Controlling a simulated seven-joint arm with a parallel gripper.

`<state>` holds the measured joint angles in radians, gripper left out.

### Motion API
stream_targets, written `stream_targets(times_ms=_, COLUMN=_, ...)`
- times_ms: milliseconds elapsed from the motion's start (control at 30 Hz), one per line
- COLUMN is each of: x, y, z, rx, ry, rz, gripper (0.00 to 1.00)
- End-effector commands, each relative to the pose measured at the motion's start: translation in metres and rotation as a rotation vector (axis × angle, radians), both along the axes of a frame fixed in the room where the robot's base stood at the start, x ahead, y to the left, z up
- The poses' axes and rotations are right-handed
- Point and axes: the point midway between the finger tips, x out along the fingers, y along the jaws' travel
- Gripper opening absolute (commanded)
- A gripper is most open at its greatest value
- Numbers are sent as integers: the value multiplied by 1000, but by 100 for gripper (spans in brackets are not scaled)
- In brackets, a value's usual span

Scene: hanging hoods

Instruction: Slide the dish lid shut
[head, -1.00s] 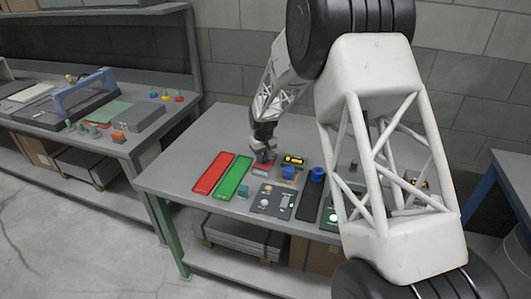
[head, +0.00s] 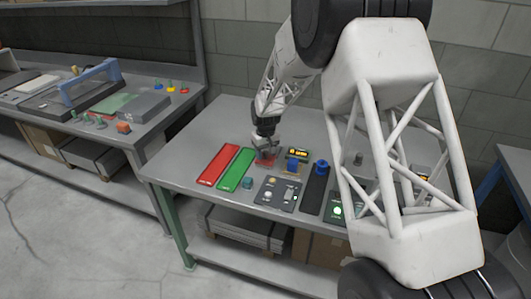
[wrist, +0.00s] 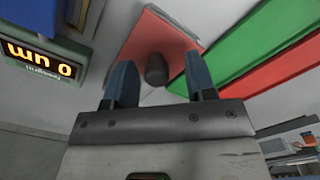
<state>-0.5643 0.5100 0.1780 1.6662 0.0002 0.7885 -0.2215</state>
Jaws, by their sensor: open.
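A flat red square piece (wrist: 130,40) with a short dark round knob (wrist: 156,70) shows in the wrist view. It looks like the dish lid; I cannot make out the dish apart from it. In the head view the red piece (head: 266,160) lies on the grey table, partly hidden by my gripper (head: 266,148). In the wrist view my gripper (wrist: 159,72) is open, with its two blue fingers apart on either side of the knob in the picture. I see no contact with the knob.
Green (head: 237,169) and red (head: 217,165) strips lie left of the piece. A lit display (head: 298,154), a blue block (head: 292,165) and a control panel (head: 278,193) are close by on the right and in front. The table's back left is clear.

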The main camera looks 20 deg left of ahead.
Motion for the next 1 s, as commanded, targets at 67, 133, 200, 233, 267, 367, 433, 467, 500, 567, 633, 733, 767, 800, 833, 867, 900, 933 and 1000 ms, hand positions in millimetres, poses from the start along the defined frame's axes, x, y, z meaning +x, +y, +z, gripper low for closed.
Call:
stream_targets(times_ms=67, x=0, y=0, z=0, rx=0, ry=0, rz=0, gripper=51)
stream_targets(times_ms=133, x=0, y=0, z=2, rx=1, ry=-1, rz=0, gripper=51)
stream_targets(times_ms=200, x=1, y=0, z=5, rx=1, ry=-1, rz=0, gripper=51)
stream_targets(times_ms=233, x=1, y=0, z=7, rx=1, ry=-1, rz=0, gripper=51)
stream_targets(times_ms=267, x=1, y=0, z=9, rx=1, ry=-1, rz=0, gripper=51)
stream_targets(times_ms=367, x=1, y=0, z=18, rx=1, ry=-2, rz=0, gripper=51)
stream_targets(times_ms=433, x=0, y=0, z=27, rx=1, ry=-3, rz=0, gripper=51)
stream_targets(times_ms=467, x=0, y=0, z=31, rx=1, ry=-2, rz=0, gripper=51)
stream_targets(times_ms=500, x=0, y=0, z=35, rx=1, ry=-1, rz=0, gripper=51)
stream_targets(times_ms=567, x=0, y=0, z=43, rx=1, ry=-2, rz=0, gripper=51)
stream_targets(times_ms=633, x=0, y=0, z=52, rx=1, ry=-1, rz=0, gripper=51)
stream_targets(times_ms=733, x=0, y=0, z=64, rx=1, ry=-1, rz=0, gripper=51)
stream_targets(times_ms=767, x=0, y=0, z=67, rx=1, ry=-1, rz=0, gripper=51)
stream_targets(times_ms=800, x=0, y=0, z=70, rx=1, ry=-1, rz=0, gripper=51)
stream_targets(times_ms=833, x=0, y=0, z=72, rx=1, ry=-1, rz=0, gripper=51)
stream_targets(times_ms=867, x=0, y=0, z=73, rx=1, ry=-1, rz=0, gripper=51)
stream_targets(times_ms=900, x=0, y=0, z=75, rx=0, ry=0, rz=0, gripper=51)
stream_targets(times_ms=933, x=0, y=0, z=76, rx=0, ry=0, rz=0, gripper=51)
stream_targets(times_ms=1000, x=0, y=0, z=78, rx=-1, ry=1, rz=0, gripper=51)
